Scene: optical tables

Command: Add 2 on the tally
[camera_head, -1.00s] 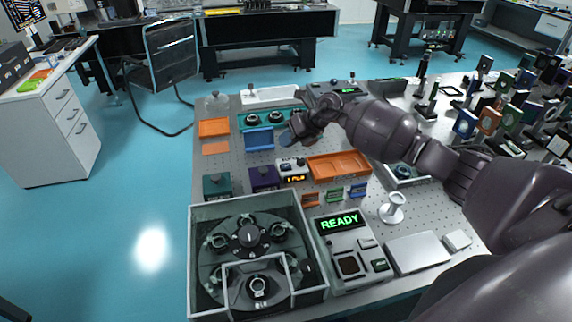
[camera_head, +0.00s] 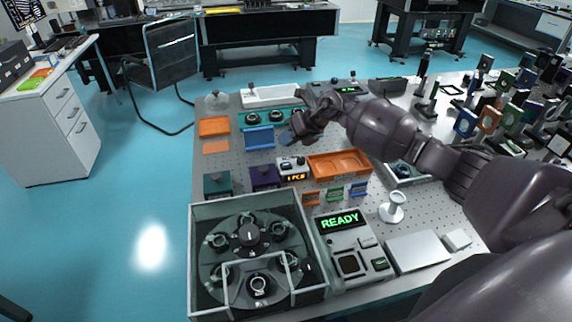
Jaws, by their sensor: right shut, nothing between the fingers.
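A small white box with a dark display and lit orange characters (camera_head: 293,169), possibly the tally, stands in the middle of the near optical table. Its characters seem to read "1 PCS", but they are small. A dark knob or button shows on its top. My right gripper (camera_head: 288,137) is shut and empty above the table, behind this box and beside the blue tray (camera_head: 260,138). It is apart from the box. My left gripper is not in view.
An orange tray (camera_head: 339,155) lies right of the box. A clear-walled case with a carousel (camera_head: 194,250) and a device with a green READY display (camera_head: 340,221) stand in front. Many optic mounts (camera_head: 468,122) crowd the right side.

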